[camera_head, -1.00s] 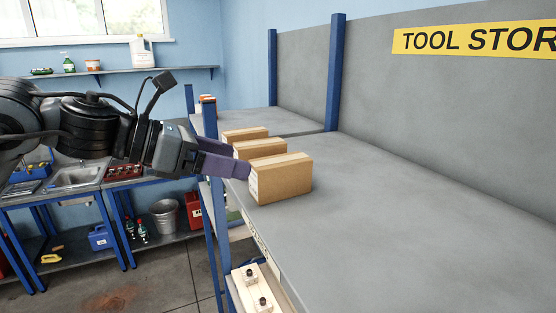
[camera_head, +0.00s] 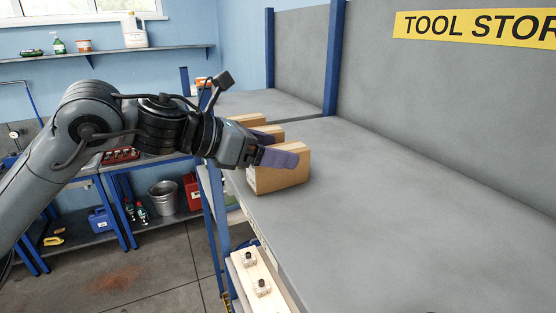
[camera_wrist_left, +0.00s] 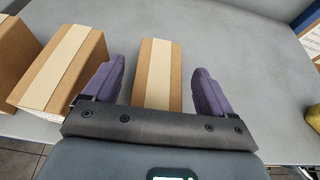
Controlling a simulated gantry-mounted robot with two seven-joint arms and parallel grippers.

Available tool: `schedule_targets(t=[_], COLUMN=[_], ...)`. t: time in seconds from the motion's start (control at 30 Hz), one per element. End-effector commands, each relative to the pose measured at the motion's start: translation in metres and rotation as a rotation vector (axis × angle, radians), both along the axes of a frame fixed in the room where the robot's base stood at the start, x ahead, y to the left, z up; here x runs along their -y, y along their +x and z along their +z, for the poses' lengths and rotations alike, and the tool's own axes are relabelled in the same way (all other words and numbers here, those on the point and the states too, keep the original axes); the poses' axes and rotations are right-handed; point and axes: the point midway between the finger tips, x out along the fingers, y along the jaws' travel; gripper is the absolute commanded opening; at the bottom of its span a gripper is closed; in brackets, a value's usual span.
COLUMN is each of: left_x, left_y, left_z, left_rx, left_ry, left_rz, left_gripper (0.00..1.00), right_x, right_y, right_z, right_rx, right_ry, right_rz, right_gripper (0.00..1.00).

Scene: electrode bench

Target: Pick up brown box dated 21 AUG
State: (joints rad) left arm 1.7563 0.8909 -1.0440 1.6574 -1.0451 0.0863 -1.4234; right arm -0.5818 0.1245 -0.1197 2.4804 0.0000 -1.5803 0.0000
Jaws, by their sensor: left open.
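Three brown cardboard boxes stand in a row on the grey shelf: a near one (camera_head: 284,180), a middle one (camera_head: 273,131) and a far one (camera_head: 249,119). No date is readable on any of them. My left gripper (camera_head: 282,157) is open at the top of the near box, one finger crossing in front of it. In the left wrist view, a box with a pale tape strip (camera_wrist_left: 158,75) lies between the two open fingers, with visible gaps on both sides. Another taped box (camera_wrist_left: 62,68) stands just left of the left finger. My right gripper is not in view.
The grey shelf top (camera_head: 400,220) is clear to the right of the boxes. A blue upright post (camera_head: 333,60) and a grey back panel stand behind. In the left wrist view, a yellowish object (camera_wrist_left: 313,115) shows at the right edge.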

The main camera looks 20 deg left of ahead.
Motion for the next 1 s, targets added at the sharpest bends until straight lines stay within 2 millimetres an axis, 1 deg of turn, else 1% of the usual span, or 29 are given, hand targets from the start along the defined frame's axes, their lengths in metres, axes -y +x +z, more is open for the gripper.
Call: schedule_targets(t=[0.03, 0.13, 0.4, 0.43, 0.87, 0.9, 1.0], left_x=[0.0034, 0.0077, 0.0093, 0.0093, 0.009, 0.009, 0.009], left_y=[0.0041, 0.009, 0.0108, 0.0108, 0.0106, 0.0104, 0.0104], left_z=[-0.0027, -0.0056, -0.0075, -0.0075, -0.0073, -0.0059, -0.0059], left_rx=[-0.004, -0.003, -0.002, -0.002, -0.002, 0.001, 0.001], left_ry=[0.001, -0.001, 0.0, 0.0, 0.0, -0.002, -0.002], left_rz=[0.0, 0.001, 0.002, 0.002, 0.002, 0.001, 0.001], left_gripper=[0.85, 0.85, 0.85, 0.84, 0.18, 0.16, 0.16], right_x=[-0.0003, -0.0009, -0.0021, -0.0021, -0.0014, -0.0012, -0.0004], right_y=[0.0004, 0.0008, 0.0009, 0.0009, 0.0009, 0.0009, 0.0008], right_z=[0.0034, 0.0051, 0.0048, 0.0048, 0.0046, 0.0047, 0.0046], right_rx=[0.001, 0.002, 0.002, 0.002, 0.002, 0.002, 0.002], right_ry=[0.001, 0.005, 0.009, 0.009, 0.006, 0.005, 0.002], right_rz=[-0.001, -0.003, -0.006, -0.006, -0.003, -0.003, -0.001], right_gripper=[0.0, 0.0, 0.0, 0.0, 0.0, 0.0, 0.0])
